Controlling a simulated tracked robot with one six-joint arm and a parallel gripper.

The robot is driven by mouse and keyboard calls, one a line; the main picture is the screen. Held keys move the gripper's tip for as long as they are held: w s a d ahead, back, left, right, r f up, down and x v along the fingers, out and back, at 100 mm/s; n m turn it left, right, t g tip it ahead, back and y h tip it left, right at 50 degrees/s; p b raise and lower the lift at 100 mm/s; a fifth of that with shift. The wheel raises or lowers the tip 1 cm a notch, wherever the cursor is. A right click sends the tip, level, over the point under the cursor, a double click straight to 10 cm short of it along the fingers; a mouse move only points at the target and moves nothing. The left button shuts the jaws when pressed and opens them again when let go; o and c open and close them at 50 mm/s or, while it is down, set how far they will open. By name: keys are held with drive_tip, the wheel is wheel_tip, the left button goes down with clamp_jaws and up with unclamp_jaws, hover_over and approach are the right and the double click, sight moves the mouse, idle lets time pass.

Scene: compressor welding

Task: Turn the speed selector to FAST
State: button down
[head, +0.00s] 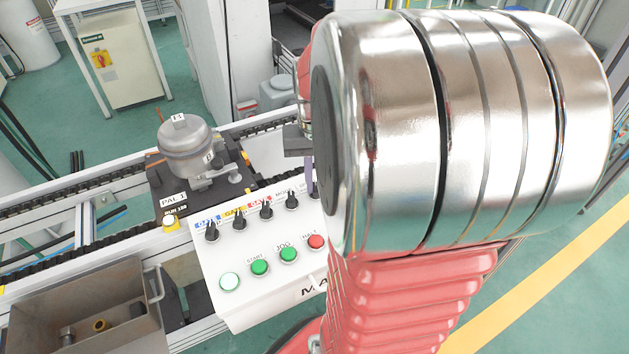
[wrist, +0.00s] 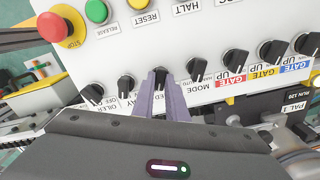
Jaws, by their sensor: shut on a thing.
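The speed selector (wrist: 160,74) is a black knob on the white control panel (wrist: 205,45). In the wrist view its label is mostly covered, with only "ED" readable, and its pointer direction and the FAST mark are hidden. My gripper (wrist: 160,86) has its two purple fingers closed on the sides of this knob. In the head view a purple finger of my gripper (head: 309,178) shows at the panel's upper right edge; my arm hides the selector there.
Beside it stand the mode knob (wrist: 197,68) and a dark knob (wrist: 126,84). Gate knobs (head: 239,222), green buttons (head: 260,267) and a red button (head: 316,242) are on the panel. A red emergency stop (wrist: 57,26) is nearby. A compressor (head: 186,145) sits behind; a metal bin (head: 85,310) is left.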

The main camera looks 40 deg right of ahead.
sight(315, 186)
drive_tip(key=c, duration=1.8)
unclamp_jaws()
drive_tip(key=shift+o, duration=0.2)
drive_tip(key=shift+r, duration=0.1)
wheel_tip(315, 186, up, 14)
drive_tip(key=shift+f, duration=0.25)
drive_tip(key=shift+w, duration=0.1)
drive_tip(key=s+a+f+n+t, duration=0.2)
drive_tip(key=a+n, duration=0.2)
drive_tip(key=a, duration=0.7)
drive_tip(key=s+a+f+n+t, duration=0.2)
drive_tip(key=a+f+n+t, duration=0.1)
drive_tip(key=a, duration=0.9)
drive_tip(key=shift+a+f+n+t, duration=0.15)
drive_tip(key=shift+a+n+t, duration=0.15)
drive_tip(key=shift+n, duration=0.1)
drive_tip(key=shift+s, duration=0.1)
